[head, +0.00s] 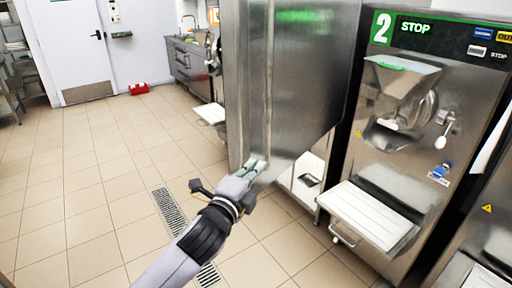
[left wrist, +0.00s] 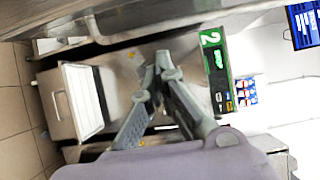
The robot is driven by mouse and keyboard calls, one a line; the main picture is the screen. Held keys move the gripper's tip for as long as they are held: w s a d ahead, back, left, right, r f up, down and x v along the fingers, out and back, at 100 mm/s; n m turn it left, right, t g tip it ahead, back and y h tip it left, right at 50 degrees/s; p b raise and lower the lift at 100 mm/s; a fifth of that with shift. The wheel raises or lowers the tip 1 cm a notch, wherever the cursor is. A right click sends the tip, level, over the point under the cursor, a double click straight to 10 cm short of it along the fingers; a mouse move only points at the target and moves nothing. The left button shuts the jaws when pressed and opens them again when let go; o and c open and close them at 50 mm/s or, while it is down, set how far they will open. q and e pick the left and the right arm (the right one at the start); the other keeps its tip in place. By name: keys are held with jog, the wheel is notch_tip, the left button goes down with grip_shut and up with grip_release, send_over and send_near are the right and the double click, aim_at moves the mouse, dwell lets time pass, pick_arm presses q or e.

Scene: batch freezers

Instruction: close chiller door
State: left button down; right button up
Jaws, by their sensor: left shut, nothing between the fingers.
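The chiller door (head: 300,85) is a tall stainless-steel panel in the middle of the head view, its lower edge above the floor. It appears to stand out into the room, left of the machine marked 2; how far it is open is hard to tell. My left gripper (head: 257,168) is shut and empty, its fingertips at the door's lower left part. Whether they touch it is unclear. In the left wrist view the shut fingertips (left wrist: 156,62) lie just below a long metal edge (left wrist: 170,28). My right gripper is not in view.
The batch freezer (head: 415,150) with a green "2 STOP" panel stands to the right, with a white-topped shelf (head: 370,212) jutting out in front. A floor drain (head: 170,210) runs along the tiles. A red item (head: 139,89) lies near the white door. The left floor is clear.

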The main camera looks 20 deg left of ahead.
aim_at(256, 146)
pick_arm(q)
jog(key=shift+w+a+p, duration=0.45)
jog(key=shift+w+p, duration=0.15)
jog(key=shift+w, duration=1.15)
jog(key=shift+w+a+p, duration=0.5)
jog(key=shift+w+p, duration=0.1)
jog(key=shift+w, duration=1.15)
jog(key=shift+w+a+p, duration=0.45)
jog(key=shift+w+p, duration=0.15)
jog(key=shift+w, duration=1.15)
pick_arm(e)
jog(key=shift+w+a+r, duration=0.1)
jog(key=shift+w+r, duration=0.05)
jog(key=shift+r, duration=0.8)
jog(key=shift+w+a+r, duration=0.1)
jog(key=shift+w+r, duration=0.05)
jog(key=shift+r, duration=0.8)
